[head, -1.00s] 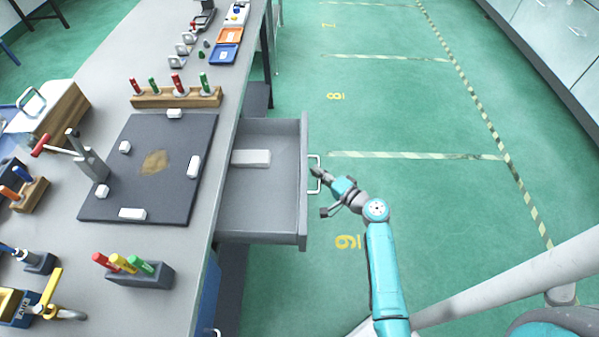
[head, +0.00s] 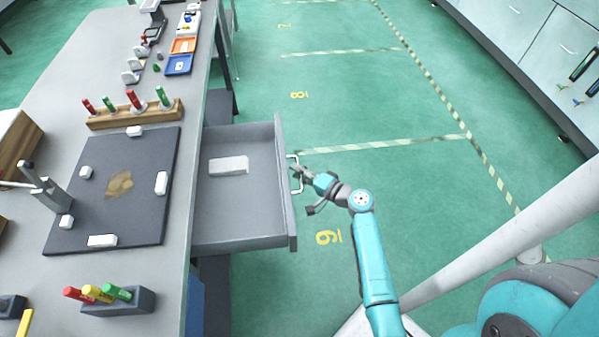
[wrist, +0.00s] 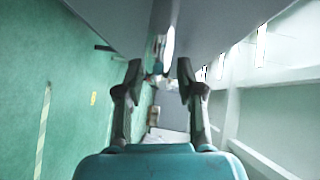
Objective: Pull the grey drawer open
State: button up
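The grey drawer (head: 240,212) stands pulled out from the bench's right side, its inside showing. A pale block (head: 228,165) lies in it. Its thin white bar handle (head: 295,173) is on the drawer's right-hand front. My gripper (head: 301,174) is at the handle, its fingertips close to or around the bar; contact cannot be told. In the wrist view my gripper (wrist: 160,72) has its two fingers apart, with a clear gap between them. The grey drawer front (wrist: 164,15) seems to show edge-on beyond the fingertips.
The bench (head: 160,75) carries a dark mat (head: 95,205), a wooden marker rack (head: 140,115), a dark marker holder (head: 135,300) and a blue tray (head: 179,66). Green floor (head: 380,110) with striped tape is clear right of the drawer. Cabinets (head: 530,50) stand at far right.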

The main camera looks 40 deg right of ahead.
jog(key=s+d+r, duration=0.1)
jog(key=s, duration=1)
jog(key=shift+s+d+r, duration=0.35)
jog(key=shift+d, duration=0.05)
jog(key=shift+a, duration=0.1)
jog(key=s+a+f+n+g+h, duration=0.1)
jog(key=s+a+f+g, duration=0.1)
jog(key=s+a+f, duration=0.35)
jog(key=s+a+f+n+g+h, duration=0.1)
jog(key=s+a+f+g, duration=0.1)
jog(key=a, duration=0.6)
jog(key=s+a+r+n+h, duration=0.25)
jog(key=s+a, duration=0.25)
jog(key=s, duration=0.4)
jog(key=s+a+r+n+t+y, duration=0.1)
jog(key=s+a+r+n, duration=0.1)
jog(key=s+r+n, duration=0.3)
jog(key=s+a+r+n+t+y, duration=0.1)
jog(key=s+r+n, duration=0.4)
jog(key=r, duration=0.8)
jog(key=shift+a+t, duration=0.4)
jog(key=shift+a, duration=0.3)
